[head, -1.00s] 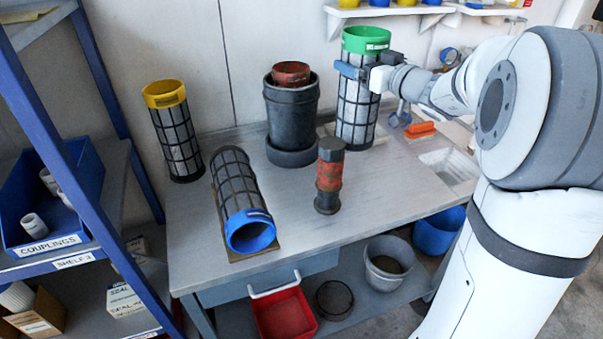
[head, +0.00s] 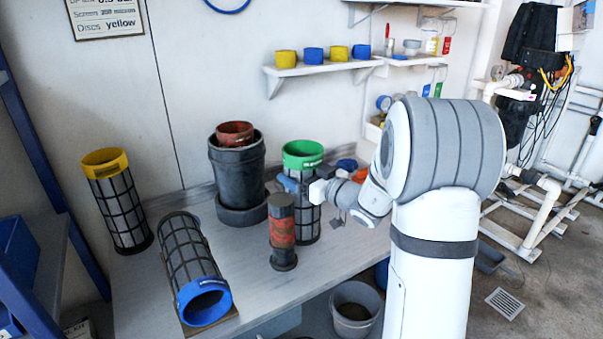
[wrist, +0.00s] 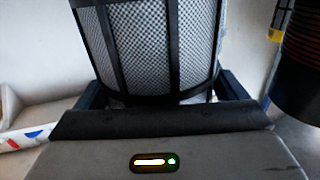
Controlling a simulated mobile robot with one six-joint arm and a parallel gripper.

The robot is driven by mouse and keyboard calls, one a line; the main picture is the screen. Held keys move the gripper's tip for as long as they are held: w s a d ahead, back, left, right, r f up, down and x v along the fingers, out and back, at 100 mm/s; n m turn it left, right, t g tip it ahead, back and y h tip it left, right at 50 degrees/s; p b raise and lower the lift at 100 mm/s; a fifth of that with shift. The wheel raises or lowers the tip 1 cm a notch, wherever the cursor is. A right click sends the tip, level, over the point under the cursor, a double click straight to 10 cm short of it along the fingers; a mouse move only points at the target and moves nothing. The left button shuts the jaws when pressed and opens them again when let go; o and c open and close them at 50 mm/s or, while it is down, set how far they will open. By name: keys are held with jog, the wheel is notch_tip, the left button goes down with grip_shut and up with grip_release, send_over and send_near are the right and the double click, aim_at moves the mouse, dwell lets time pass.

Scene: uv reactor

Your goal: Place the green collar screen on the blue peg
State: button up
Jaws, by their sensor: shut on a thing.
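The green collar screen is a black-ribbed mesh cylinder with a green collar (head: 302,153). It is upright at the back right of the bench, partly behind the red-and-black cylinder. My gripper (head: 290,184) is shut around its upper body, just below the collar. In the wrist view its mesh body (wrist: 150,45) fills the middle, between the jaws. I cannot tell whether its foot touches the bench. I cannot make out a blue peg for certain. Small blue discs (head: 313,55) sit on the wall shelf.
The red-and-black cylinder (head: 282,232) stands close in front of the screen. A black pot (head: 237,175) is at its left. A blue-collared screen (head: 190,265) lies on the bench, and a yellow-collared one (head: 118,200) stands far left. Pipework (head: 535,210) and open floor are at right.

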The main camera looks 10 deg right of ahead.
jog(key=shift+r, duration=0.15)
jog(key=shift+f, duration=0.2)
jog(key=o, duration=1.2)
jog(key=shift+c, duration=0.2)
jog(key=shift+s+r, duration=0.1)
jog(key=shift+r, duration=0.15)
